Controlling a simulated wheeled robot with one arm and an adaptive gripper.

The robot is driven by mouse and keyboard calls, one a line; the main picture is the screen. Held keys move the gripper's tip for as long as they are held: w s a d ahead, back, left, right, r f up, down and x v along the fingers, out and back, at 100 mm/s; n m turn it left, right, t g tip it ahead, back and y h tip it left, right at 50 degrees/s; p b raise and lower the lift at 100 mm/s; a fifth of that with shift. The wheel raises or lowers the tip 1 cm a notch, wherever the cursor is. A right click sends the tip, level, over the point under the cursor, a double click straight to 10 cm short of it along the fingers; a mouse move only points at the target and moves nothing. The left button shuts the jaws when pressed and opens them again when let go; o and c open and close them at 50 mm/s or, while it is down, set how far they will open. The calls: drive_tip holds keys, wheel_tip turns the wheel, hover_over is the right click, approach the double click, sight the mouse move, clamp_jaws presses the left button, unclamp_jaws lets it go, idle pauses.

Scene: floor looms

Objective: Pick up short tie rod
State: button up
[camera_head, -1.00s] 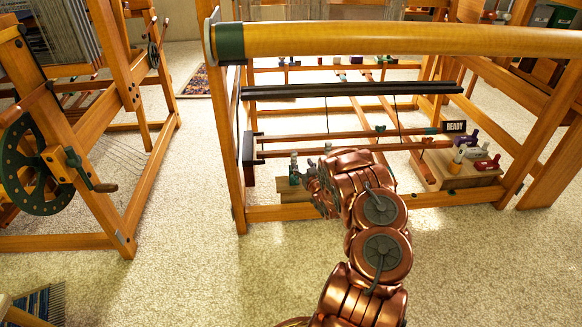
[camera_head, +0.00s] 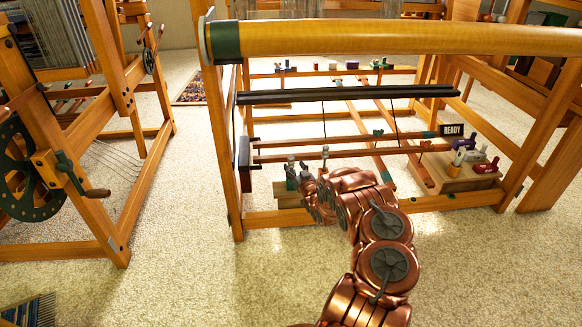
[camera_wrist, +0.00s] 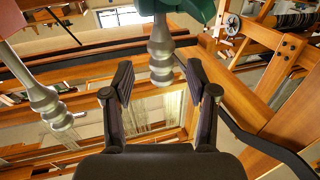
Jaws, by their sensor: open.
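My gripper (camera_wrist: 160,85) is open in the wrist view, with its two dark fingers spread. A silver turned post (camera_wrist: 161,50) with a green end (camera_wrist: 176,8) shows between and just beyond the fingertips; nothing is gripped. A second silver post (camera_wrist: 48,105) stands apart at the left. In the head view, small silver and green pieces (camera_head: 291,168) stand by a low wooden block (camera_head: 287,192), beside my gripper, which my arm partly hides. Another silver post (camera_head: 325,153) shows just behind. I cannot tell for sure which piece is the short tie rod.
The loom's yellow beam (camera_head: 400,40) and black bar (camera_head: 350,94) cross above the work area. A wooden block (camera_head: 455,183) with coloured pegs stands right, near a READY sign (camera_head: 453,130). Another loom (camera_head: 110,180) stands left.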

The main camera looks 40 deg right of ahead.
sight(292, 164)
drive_tip(key=shift+b+x, duration=0.7)
drive_tip(key=shift+x, duration=1.15)
drive_tip(key=shift+a, duration=0.1)
clamp_jaws()
